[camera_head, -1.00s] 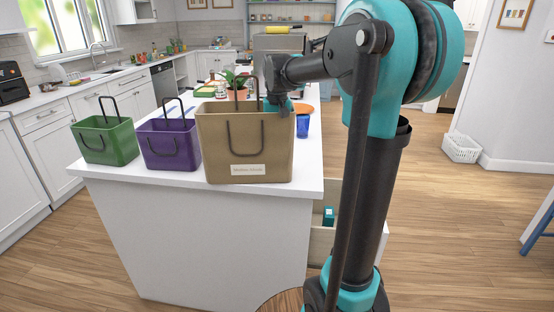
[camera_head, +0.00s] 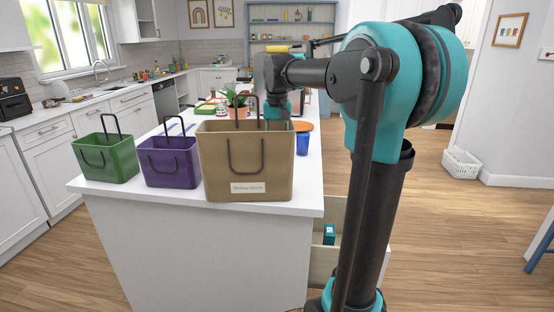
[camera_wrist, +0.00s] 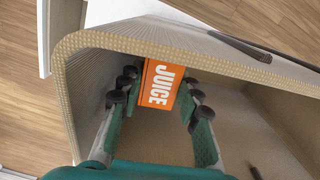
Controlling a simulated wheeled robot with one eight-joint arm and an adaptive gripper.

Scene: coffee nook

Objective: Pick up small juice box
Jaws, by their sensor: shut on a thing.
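The small juice box (camera_wrist: 161,85) is orange with white "JUICE" lettering and shows in the wrist view. My gripper (camera_wrist: 160,92) is shut on it, with dark finger pads on its two sides. The box and fingers are within the opening of the tan bag (camera_wrist: 205,135), close to one wall. In the head view the tan bag (camera_head: 245,165) stands on the white counter. My wrist is over its back right part there, and the bag's front hides the fingertips and the juice box.
A purple bag (camera_head: 168,165) and a green bag (camera_head: 105,160) stand to the left on the counter (camera_head: 190,202). An open drawer (camera_head: 325,262) juts out at the counter's right side.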

